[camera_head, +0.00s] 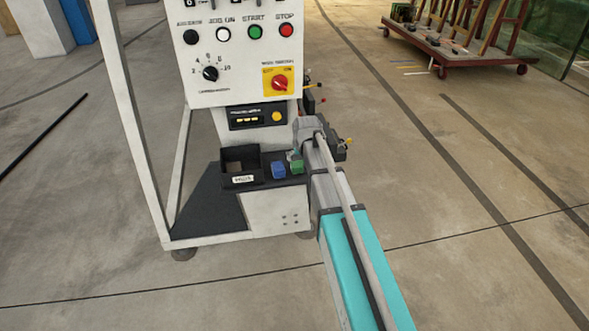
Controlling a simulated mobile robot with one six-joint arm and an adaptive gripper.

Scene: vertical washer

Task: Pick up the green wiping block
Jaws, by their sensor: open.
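The green wiping block (297,168) sits on the dark ledge of the white machine, at the ledge's right end. A blue block (278,171) stands just to its left, with a small gap between them. My arm reaches in from the lower right, and its end is beside and above the green block. My gripper (294,154) shows only as a small grey part just above and behind the green block. Its fingers are mostly hidden and I see nothing held in it. I cannot tell whether it touches the block.
A black open bin (258,167) with a white label stands on the ledge left of the blue block. Above is the machine's control panel (240,60) with knobs and buttons. A white frame post (130,110) rises at left. The floor right of my arm is clear.

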